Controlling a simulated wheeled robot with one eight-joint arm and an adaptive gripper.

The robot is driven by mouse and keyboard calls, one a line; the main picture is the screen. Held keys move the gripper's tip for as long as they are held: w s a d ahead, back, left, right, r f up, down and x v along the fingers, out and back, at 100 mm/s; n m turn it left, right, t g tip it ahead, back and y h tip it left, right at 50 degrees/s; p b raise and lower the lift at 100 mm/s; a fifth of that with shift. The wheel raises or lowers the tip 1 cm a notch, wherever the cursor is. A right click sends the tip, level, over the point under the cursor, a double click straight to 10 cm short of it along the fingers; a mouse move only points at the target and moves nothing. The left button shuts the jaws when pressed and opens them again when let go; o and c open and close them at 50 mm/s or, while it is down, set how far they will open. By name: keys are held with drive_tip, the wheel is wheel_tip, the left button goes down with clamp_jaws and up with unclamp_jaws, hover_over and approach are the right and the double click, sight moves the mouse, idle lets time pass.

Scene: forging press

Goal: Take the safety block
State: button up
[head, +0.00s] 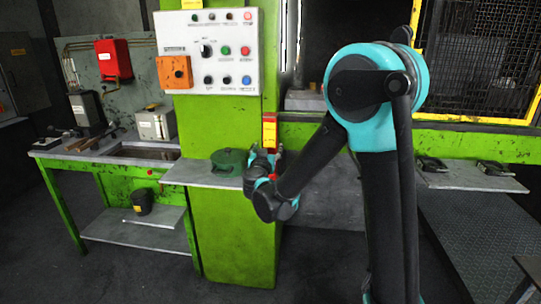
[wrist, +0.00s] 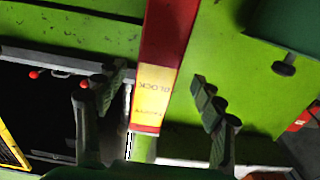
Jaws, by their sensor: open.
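The safety block (head: 269,131) is a red upright bar with a yellow label. It stands against the right side of the green press column. My gripper (wrist: 158,80) is open, with one finger on each side of the block in that picture and a gap to both. I cannot tell how deep the block sits between the fingers. In the head view my gripper (head: 264,158) is at the block's lower end, partly hidden by my own wrist.
A control panel (head: 210,50) is above. A green workbench (head: 75,160) stands at the left. A yellow-framed mesh guard (head: 480,60) is at the right.

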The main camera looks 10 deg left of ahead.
sight(270, 145)
drive_tip(key=shift+w+d, duration=0.15)
drive_tip(key=shift+w, duration=1.2)
drive_tip(key=shift+w+d, duration=0.1)
drive_tip(key=shift+w, duration=1.2)
drive_tip(key=shift+c, duration=0.6)
clamp_jaws()
